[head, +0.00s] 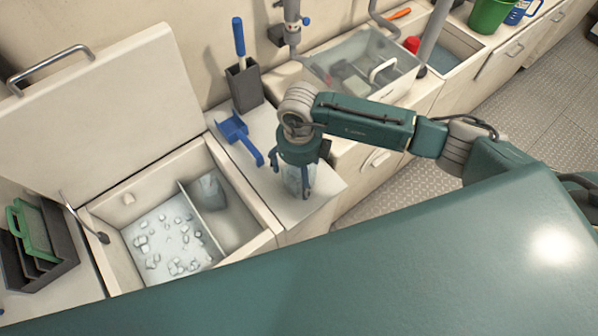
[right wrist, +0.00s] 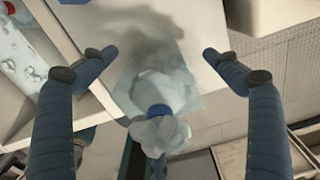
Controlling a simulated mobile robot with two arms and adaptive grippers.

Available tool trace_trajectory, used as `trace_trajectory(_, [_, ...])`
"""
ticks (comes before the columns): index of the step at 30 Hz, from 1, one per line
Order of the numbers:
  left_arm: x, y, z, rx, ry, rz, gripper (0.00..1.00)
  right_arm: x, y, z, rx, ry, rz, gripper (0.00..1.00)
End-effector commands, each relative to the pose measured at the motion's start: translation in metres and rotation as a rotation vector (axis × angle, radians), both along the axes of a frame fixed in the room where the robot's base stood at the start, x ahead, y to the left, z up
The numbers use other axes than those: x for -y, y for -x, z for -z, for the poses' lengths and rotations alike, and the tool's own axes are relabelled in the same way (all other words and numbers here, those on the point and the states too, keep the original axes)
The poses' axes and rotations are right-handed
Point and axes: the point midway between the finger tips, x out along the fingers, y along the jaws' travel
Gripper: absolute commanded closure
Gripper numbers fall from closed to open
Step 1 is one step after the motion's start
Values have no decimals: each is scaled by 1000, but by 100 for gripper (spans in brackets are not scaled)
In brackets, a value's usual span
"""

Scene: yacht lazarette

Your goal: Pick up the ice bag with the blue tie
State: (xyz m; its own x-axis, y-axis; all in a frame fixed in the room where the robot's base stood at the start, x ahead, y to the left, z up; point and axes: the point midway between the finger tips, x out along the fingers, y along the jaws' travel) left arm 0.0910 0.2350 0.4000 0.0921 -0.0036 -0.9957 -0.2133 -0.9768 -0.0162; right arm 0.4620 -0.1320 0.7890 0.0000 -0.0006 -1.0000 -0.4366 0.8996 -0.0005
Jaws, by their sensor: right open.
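The ice bag with the blue tie (right wrist: 158,111) is a clear, pale bag with a gathered top, standing on the white counter in the right wrist view. In the head view the bag (head: 293,181) is partly hidden under my right gripper (head: 290,178). The right gripper points down over the bag. Its fingers (right wrist: 160,56) are open, one to each side of the bag, with visible gaps in the right wrist view. My left gripper is not in view.
Left of the bag is an open ice chest (head: 262,243) with loose ice and a pale bag-like item (head: 210,191) behind a divider. A blue scoop (head: 238,133) and a dark holder with a blue-handled tool (head: 244,85) are close by.

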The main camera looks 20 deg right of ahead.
Motion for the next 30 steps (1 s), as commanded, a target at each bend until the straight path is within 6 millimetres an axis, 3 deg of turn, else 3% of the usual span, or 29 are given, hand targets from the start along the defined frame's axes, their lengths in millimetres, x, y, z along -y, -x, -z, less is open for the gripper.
trace_trajectory(6, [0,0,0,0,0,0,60,0,0,1,1,0,-1,14])
trace_trajectory(17, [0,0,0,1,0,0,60,-1,-1,0,1,-2,-1,83])
trace_trajectory(25, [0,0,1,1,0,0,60,-1,-1,-1,2,-2,-1,84])
trace_trajectory(30, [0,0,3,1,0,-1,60,-1,-2,-13,4,-3,-1,84])
